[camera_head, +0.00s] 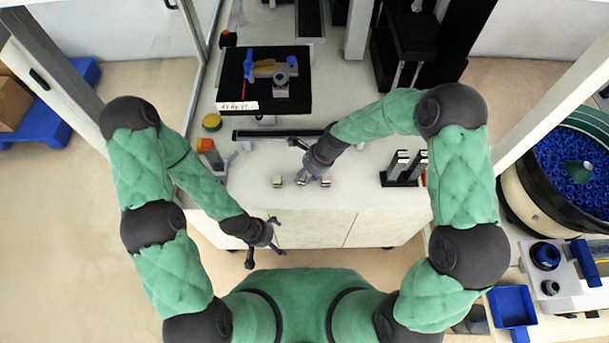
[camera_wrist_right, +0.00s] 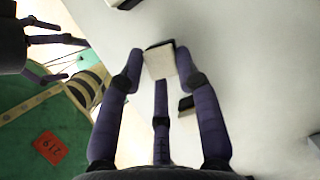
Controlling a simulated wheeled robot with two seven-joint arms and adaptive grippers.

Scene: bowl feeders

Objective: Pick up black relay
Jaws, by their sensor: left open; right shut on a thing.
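My right gripper (camera_head: 312,178) is over the front part of the white table. In the right wrist view its fingers are shut on a small relay (camera_wrist_right: 160,62), which shows a pale face and a black side. Another small relay (camera_wrist_right: 187,104), dark with a pale part, lies on the table beside the fingers. Part of a third relay (camera_wrist_right: 122,3) shows at the top edge. In the head view small relays (camera_head: 278,181) stand in a row by the right gripper. My left gripper (camera_head: 266,248) is open and empty, in front of the table's front edge.
A black fixture plate (camera_head: 230,85) with blue and yellow parts lies at the back. A dark rail (camera_head: 285,134) crosses the table behind the relays. A black two-post stand (camera_head: 400,176) is to the right. A bowl feeder (camera_head: 530,185) with blue parts stands at far right.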

